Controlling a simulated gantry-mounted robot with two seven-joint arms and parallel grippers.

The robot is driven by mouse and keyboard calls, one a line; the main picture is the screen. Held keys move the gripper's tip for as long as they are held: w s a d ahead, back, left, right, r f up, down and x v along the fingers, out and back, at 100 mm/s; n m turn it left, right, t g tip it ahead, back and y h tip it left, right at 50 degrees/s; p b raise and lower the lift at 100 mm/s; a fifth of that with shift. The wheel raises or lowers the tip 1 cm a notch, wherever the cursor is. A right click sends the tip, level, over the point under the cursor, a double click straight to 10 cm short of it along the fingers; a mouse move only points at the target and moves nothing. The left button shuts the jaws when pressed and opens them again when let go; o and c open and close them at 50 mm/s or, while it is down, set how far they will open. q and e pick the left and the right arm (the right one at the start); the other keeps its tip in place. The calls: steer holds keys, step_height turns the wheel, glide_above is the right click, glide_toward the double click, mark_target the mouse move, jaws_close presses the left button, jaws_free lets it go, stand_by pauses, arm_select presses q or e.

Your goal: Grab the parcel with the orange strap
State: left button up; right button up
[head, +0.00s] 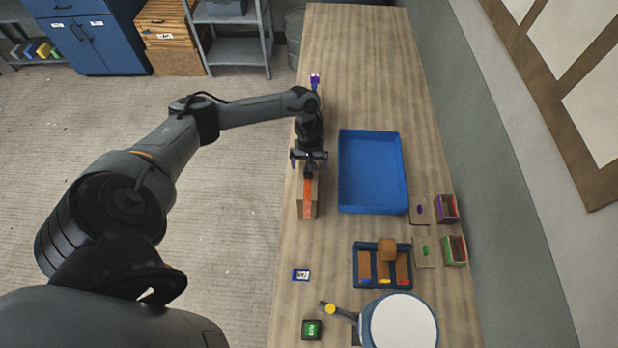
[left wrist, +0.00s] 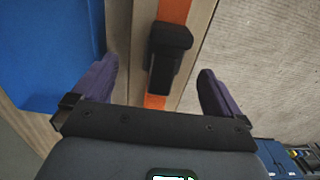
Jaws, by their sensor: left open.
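The parcel (head: 307,204) is a brown box with an orange strap (head: 308,190) along its top, lying near the table's left edge. A black handle-like block (left wrist: 168,55) sits on the strap. My left gripper (head: 308,165) is over the parcel's far end. In the left wrist view, the open gripper (left wrist: 157,72) has one purple finger on each side of the black block, with gaps on both sides. I cannot tell how far down the fingers reach. The parcel's far end is partly hidden by the gripper in the head view. My right gripper is not in view.
A blue tray (head: 343,200) stands close to the parcel's right. A divided blue box (head: 357,262), small bins (head: 455,250) and a round white-topped device (head: 403,322) stand nearer. A small purple item (head: 315,80) lies beyond the arm. The table's far part is clear.

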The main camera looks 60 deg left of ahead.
arm_select(q)
steer(key=shift+c, duration=0.3)
jaws_close()
steer(key=shift+r, duration=0.1)
steer(key=shift+r, duration=0.15)
stand_by(0.3)
